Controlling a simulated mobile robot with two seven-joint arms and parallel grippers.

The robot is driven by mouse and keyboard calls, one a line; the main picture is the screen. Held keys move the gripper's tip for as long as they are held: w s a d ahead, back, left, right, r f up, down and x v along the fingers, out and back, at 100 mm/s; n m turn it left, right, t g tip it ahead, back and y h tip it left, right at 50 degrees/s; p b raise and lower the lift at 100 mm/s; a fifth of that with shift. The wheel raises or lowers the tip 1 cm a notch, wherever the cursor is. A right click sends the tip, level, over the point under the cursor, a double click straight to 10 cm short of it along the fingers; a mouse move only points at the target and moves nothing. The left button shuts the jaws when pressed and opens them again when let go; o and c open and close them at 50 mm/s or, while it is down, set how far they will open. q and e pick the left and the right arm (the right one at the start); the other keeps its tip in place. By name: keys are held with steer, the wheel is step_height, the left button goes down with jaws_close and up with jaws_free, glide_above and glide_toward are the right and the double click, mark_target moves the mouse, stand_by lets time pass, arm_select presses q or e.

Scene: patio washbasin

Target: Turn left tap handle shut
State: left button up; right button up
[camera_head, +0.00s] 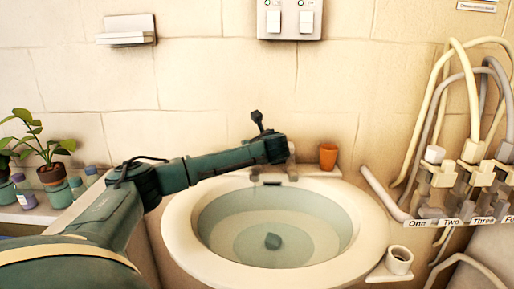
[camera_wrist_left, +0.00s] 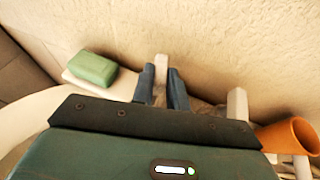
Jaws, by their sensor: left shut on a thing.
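The left tap handle (camera_wrist_left: 161,61) is a pale upright lever in the left wrist view, between the two dark fingers of my left gripper (camera_wrist_left: 161,78). The gripper is shut on it. A second pale handle (camera_wrist_left: 237,103) stands to the right, clear of the fingers. In the head view my left arm reaches from the left, and my left gripper (camera_head: 279,150) is at the back rim of the washbasin (camera_head: 176,225). There the arm and gripper hide the left handle, and a pale tap part (camera_head: 291,152) shows just beyond. My right gripper is in neither view.
An orange cup (camera_head: 328,156) stands right of the taps. A green soap (camera_wrist_left: 92,68) lies left of the gripper in the wrist view. Potted plants (camera_head: 50,150) and bottles stand at left. Hoses and valves (camera_head: 470,170) are at right. The wall is close behind.

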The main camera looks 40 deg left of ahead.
arm_select(q)
jaws_close()
steer(key=shift+s+a+r+m+t+h+p, duration=0.15)
steer(key=shift+r+m+t+h+p, duration=0.2)
steer(key=shift+p, duration=0.75)
steer(key=shift+m+t+p, duration=0.25)
steer(key=shift+t+p, duration=0.1)
steer(key=shift+p, duration=0.45)
steer(key=h+p, duration=0.1)
steer(key=m+t+p, duration=0.1)
steer(key=shift+s+a+f+m+h+p, duration=0.1)
steer(key=shift+a+f+m+h+p, duration=0.1)
steer(key=shift+m+h+p, duration=0.15)
steer(key=shift+d+f, duration=0.1)
steer(key=shift+f, duration=0.05)
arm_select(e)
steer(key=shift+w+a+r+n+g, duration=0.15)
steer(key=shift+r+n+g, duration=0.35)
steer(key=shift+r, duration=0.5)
arm_select(q)
steer(key=shift+t, duration=0.3)
steer(key=o, duration=0.7)
jaws_free()
steer(key=shift+c, duration=0.2)
